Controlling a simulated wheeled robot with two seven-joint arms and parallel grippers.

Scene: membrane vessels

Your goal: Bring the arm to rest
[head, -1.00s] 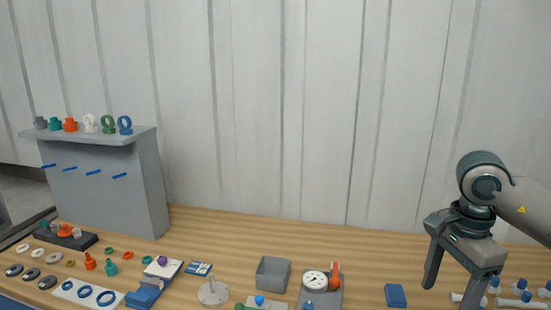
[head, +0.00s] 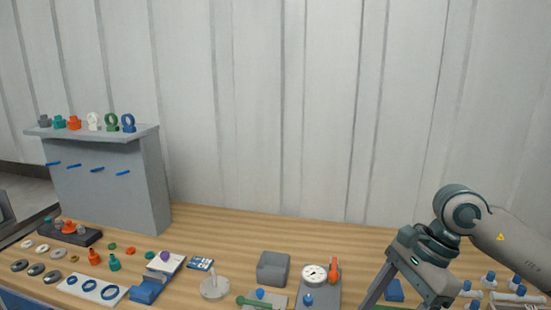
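My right arm comes in from the right edge in the head view. Its gripper (head: 403,292) points down over the right part of the wooden bench (head: 225,232). The two fingers stand apart, with nothing visible between them except a blue block (head: 394,291) behind on the bench. The fingertips run to or past the bottom edge of the picture, so I cannot tell how high they are above the bench. My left gripper is not in view.
A dial gauge (head: 314,273) with an orange handle (head: 334,269) and a grey box (head: 273,268) stand left of the gripper. White tubes with blue caps (head: 516,297) lie at right. A grey shelf unit (head: 105,180) stands at left. The bench back is clear.

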